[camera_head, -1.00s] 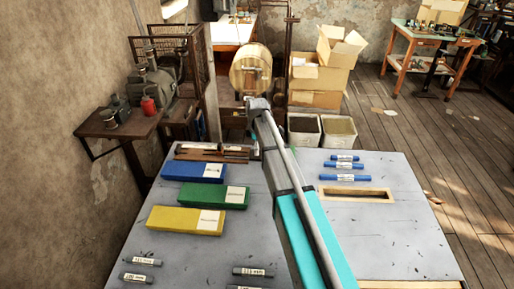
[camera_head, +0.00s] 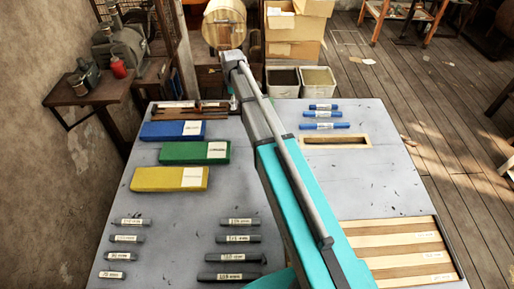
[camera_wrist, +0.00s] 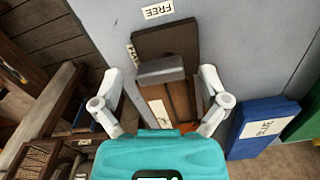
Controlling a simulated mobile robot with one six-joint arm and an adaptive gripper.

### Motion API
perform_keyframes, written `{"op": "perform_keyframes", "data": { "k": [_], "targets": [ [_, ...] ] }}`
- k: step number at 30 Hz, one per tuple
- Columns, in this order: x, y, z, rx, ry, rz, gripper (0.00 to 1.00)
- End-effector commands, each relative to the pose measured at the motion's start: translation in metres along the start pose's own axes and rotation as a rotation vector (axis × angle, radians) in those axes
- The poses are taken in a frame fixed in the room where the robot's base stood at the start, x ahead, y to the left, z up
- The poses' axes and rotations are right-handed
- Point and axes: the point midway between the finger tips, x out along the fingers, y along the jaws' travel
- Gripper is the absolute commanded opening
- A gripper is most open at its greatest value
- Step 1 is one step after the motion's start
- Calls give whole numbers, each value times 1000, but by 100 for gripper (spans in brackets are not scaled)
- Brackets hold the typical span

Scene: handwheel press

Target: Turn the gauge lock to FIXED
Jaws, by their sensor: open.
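In the wrist view, a dark brown block with a grey bar (camera_wrist: 161,72) across it sits between my fingers and appears to be the gauge lock. A FREE label (camera_wrist: 158,11) is on the grey surface just beyond it. A second label (camera_wrist: 131,52) at its left is partly hidden, and I cannot read it. My gripper (camera_wrist: 161,80) is open, one finger on each side of the block, with no clear contact visible. Brown wooden pieces (camera_wrist: 178,98) show beneath the bar. In the head view, my arm reaches to the table's back edge and mostly hides the gripper.
Blue (camera_head: 160,131), green (camera_head: 185,153) and yellow (camera_head: 158,180) cases lie on the grey table (camera_head: 385,185), left of my arm. Several labelled grey pins (camera_head: 126,239) lie in front. Blue pins (camera_head: 322,126) and a wooden-framed slot (camera_head: 335,141) are to the right.

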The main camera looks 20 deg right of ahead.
Motion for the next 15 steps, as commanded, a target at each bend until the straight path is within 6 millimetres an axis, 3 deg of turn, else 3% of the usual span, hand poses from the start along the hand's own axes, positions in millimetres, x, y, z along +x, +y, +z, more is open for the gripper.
{"op": "perform_keyframes", "data": {
  "k": [8, 15],
  "targets": [
    [0, 0, 2, 184, 0, 0, 94],
    [-24, 0, 2, 193, 0, 0, 94]
  ]
}}
